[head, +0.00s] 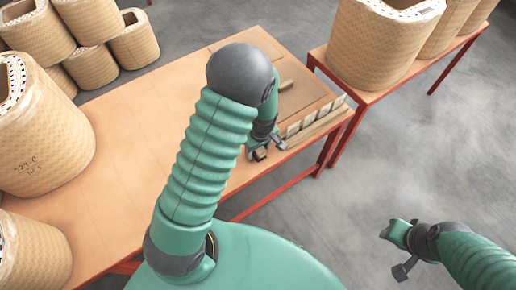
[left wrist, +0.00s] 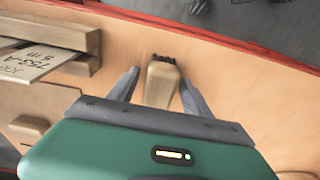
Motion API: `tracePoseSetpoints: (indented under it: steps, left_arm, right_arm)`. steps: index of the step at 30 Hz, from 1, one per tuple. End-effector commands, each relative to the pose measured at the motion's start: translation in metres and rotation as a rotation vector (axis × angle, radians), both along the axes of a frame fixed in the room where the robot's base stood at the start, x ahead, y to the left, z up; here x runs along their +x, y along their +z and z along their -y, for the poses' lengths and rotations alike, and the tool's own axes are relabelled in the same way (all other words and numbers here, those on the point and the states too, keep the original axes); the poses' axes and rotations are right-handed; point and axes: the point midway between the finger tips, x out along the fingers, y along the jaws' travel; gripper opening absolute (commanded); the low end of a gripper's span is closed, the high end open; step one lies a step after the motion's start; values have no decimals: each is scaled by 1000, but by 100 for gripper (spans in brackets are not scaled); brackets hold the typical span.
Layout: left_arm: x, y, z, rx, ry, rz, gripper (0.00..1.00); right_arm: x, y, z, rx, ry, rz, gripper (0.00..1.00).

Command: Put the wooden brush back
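The wooden brush (left wrist: 160,84) lies on the table near its edge, with its dark bristle end pointing away in the left wrist view. My left gripper (left wrist: 159,77) is open, with one finger on each side of the brush and gaps visible between them. In the head view my left gripper (head: 262,151) is low over the table's right edge, partly hidden by my own arm, and the brush (head: 261,155) shows only as a small patch there. My right gripper (head: 393,254) is open and empty over the floor at the right.
A wooden rack (left wrist: 75,31) with label cards (left wrist: 40,63) stands beside the brush. A small wooden block (left wrist: 28,127) lies nearby. Large wrapped coils (head: 40,130) stand on the table's left (head: 115,110) and on a second table (head: 375,97). The table's middle is bare.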

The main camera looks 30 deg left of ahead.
Motion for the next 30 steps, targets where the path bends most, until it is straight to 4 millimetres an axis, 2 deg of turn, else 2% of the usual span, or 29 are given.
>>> tracePoseSetpoints:
  steps: [5,8,11,18,21,25,28,30]
  left_arm:
    - [0,1,0,0,0,0,58]
    - [0,8,0,1,0,1,58]
    - [0,27,3,0,-1,4,58]
    - [-2,90,10,0,-2,6,58]
    - [-4,109,12,0,-1,3,58]
    - [-6,121,14,-2,-11,1,58]
    - [-18,132,25,-20,-167,13,58]
    - [-35,142,39,-29,-397,35,58]
  right_arm:
    - [0,0,0,0,0,0,36]
    - [0,3,0,0,0,0,36]
    - [0,8,0,0,0,0,36]
    - [0,23,0,0,0,0,36]
    - [0,27,0,0,0,0,36]
    - [0,28,0,0,0,0,36]
    - [0,28,0,0,0,0,36]
    - [0,28,0,0,0,0,36]
